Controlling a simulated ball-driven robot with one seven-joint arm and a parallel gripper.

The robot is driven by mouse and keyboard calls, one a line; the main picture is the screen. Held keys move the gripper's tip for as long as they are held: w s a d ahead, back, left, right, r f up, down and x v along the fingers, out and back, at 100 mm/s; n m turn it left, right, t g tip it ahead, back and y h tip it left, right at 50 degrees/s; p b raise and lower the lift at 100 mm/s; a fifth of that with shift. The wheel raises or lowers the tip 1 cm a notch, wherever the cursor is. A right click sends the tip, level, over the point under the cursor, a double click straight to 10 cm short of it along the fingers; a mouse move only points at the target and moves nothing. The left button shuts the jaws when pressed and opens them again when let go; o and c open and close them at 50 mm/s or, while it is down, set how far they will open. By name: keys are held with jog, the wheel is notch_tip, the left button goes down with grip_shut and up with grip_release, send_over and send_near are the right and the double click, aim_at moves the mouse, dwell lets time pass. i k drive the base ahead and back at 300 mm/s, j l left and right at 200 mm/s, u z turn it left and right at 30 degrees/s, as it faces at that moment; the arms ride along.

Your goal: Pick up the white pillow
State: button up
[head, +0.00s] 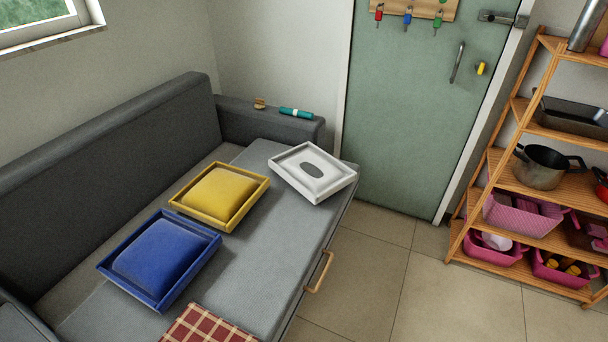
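A white tray (291,186) lies on the far end of the grey sofa's seat, close to the armrest. Inside it is a pale surface with a grey oval patch (313,170) in the middle. I cannot tell whether this is a white pillow or the bottom of the tray. No other white pillow shows. A yellow pillow (219,193) sits in a yellow tray (199,219), and a blue pillow (158,253) sits in a blue tray (129,283), both nearer on the seat. My gripper is not in view.
The grey sofa (267,262) has a wooden handle (320,272) on its front. A red checked cloth (213,326) lies at its near end. A teal roll (296,113) lies on the armrest. A wooden shelf (552,183) with pots and pink baskets stands right. The tiled floor (410,285) between is clear.

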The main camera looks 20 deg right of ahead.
aim_at(315, 174)
jog(key=i+l+u, duration=0.1)
jog(key=u, duration=0.25)
jog(key=i+l+u, duration=0.2)
jog(key=u, duration=0.15)
jog(key=i+l+u, duration=0.1)
jog(key=i+l, duration=0.15)
jog(key=i+l+u, duration=0.1)
jog(key=l, duration=0.3)
jog(key=i+l+u, duration=0.15)
jog(key=i+l, duration=0.15)
jog(key=i+l+u, duration=0.1)
jog(key=l, duration=0.35)
jog(key=i+l+u, duration=0.1)
jog(key=i+l, duration=0.15)
jog(key=l, duration=0.15)
jog(key=i+l, duration=0.15)
jog(key=l, duration=0.25)
jog(key=i+l, duration=0.2)
jog(key=l, duration=0.2)
jog(key=i+l, duration=0.15)
jog(key=l, duration=0.25)
jog(key=i+l, duration=0.2)
jog(key=l, duration=0.2)
jog(key=i+l, duration=0.15)
jog(key=l, duration=0.2)
